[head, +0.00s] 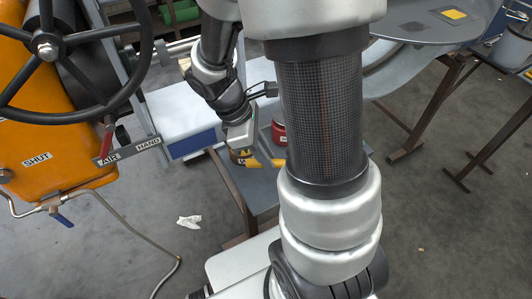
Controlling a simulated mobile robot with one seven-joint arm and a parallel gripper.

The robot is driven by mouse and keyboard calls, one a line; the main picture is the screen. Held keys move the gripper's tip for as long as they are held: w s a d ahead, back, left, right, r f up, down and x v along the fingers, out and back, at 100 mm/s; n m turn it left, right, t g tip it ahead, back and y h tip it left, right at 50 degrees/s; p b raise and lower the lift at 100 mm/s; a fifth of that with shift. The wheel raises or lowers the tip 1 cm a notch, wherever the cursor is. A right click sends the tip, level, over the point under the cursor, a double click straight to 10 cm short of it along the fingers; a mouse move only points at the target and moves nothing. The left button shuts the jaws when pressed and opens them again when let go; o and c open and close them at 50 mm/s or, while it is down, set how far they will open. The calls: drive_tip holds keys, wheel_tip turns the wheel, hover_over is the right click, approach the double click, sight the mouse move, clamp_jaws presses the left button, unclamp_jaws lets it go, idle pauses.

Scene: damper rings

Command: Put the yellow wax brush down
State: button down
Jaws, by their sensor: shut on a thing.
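My gripper (250,148) points down over a small grey table (262,190), just left of my large arm link in the head view. It is shut on a small yellow thing (264,158), which looks like the yellow wax brush. Only part of this thing shows, so its bristles and whether it touches the tabletop cannot be made out. A dark and yellow object (239,157), perhaps a tin, sits close to the left of the fingers.
A red container (278,133) stands behind the gripper, partly hidden by my arm. A white block with a blue front (190,143) is to the left. An orange machine with a handwheel (45,50) fills the far left. A grey bench (410,22) is at upper right.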

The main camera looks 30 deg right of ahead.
drive_tip(key=shift+f+b, duration=2.05)
drive_tip(key=shift+f, duration=1.15)
drive_tip(key=c, duration=2)
unclamp_jaws()
drive_tip(key=o, duration=0.6)
drive_tip(key=p+v, duration=0.3)
drive_tip(key=v, duration=0.9)
drive_tip(key=shift+w, duration=0.1)
